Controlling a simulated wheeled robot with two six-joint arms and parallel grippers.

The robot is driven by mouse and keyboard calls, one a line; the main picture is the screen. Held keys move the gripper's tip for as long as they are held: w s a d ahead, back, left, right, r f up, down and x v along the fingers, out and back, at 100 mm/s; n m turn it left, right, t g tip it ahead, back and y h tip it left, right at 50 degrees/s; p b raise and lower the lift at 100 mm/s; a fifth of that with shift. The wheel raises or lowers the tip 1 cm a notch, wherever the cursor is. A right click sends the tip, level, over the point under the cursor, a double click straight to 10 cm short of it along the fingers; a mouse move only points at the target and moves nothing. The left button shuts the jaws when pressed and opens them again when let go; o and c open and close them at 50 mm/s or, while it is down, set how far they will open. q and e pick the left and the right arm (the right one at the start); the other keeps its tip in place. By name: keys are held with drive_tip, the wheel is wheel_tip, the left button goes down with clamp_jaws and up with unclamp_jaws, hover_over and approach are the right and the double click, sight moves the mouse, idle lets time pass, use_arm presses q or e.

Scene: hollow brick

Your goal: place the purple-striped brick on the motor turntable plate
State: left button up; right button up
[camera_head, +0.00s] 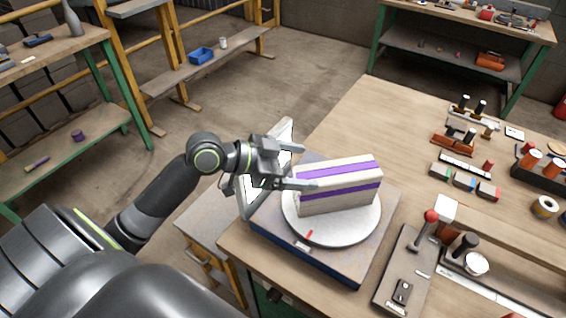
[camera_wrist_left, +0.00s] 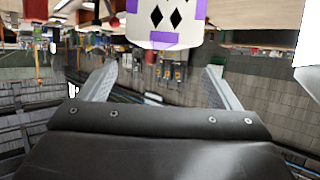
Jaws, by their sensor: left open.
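The purple-striped brick (camera_head: 337,188), pale with two purple bands, sits upright on the round white turntable plate (camera_head: 327,234). In the left wrist view its end face with dark diamond-shaped holes (camera_wrist_left: 178,18) shows at the top, beyond my fingertips. My left gripper (camera_head: 296,165) is open at the brick's left end. In the left wrist view its fingers (camera_wrist_left: 161,75) stand wide apart with nothing between them. In the head view the lower finger overlaps the brick's left edge; I cannot tell if it touches. My right gripper is not in view.
The turntable base (camera_head: 372,250) stands at the table's left edge. A red-knobbed lever box (camera_head: 405,270) is close on its right. Several tools and small blocks (camera_head: 465,183) lie further right. A pale panel (camera_head: 246,198) shows behind my left gripper. The tabletop (camera_head: 375,120) behind the brick is clear.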

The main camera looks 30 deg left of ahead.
use_arm(q)
drive_tip(key=shift+v, duration=1.8)
